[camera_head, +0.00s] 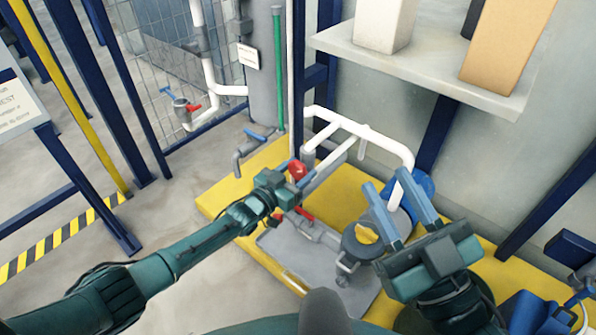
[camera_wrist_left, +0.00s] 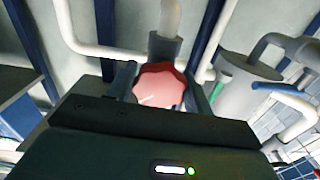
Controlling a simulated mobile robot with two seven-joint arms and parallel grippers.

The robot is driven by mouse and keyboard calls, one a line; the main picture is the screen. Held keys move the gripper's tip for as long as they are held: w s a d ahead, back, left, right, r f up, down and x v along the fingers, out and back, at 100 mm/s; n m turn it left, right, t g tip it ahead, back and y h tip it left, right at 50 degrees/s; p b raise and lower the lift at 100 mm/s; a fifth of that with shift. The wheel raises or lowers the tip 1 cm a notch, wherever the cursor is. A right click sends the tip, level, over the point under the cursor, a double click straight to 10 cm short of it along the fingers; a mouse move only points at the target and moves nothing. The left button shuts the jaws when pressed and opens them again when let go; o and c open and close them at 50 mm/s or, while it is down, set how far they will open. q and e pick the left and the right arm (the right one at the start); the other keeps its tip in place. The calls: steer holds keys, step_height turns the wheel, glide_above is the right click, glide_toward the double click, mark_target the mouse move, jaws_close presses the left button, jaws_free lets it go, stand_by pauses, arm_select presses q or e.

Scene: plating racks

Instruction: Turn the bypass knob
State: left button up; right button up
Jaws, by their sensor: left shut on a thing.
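A red scalloped knob (camera_head: 297,170) sits on the white and grey pipework above the yellow platform. My left gripper (camera_head: 298,174) reaches it from the left and is shut on it. In the left wrist view the red knob (camera_wrist_left: 161,88) lies between the two fingers of the left gripper (camera_wrist_left: 160,85), below a grey pipe fitting. I see no label that names the knob. My right gripper (camera_head: 386,180) is open and empty, its blue fingers pointing up in front of the white pipes, to the right of the knob.
A grey pump with a yellow part (camera_head: 365,232) stands below the pipes. A red-handled valve (camera_head: 302,214) is just under my left gripper. A shelf (camera_head: 430,75) with boxes overhangs at the upper right. A yellow platform (camera_head: 232,188) edges the open floor.

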arm_select(q)
steer(key=shift+m, duration=1.5)
steer(key=o, duration=1)
steer(key=shift+a, duration=0.1)
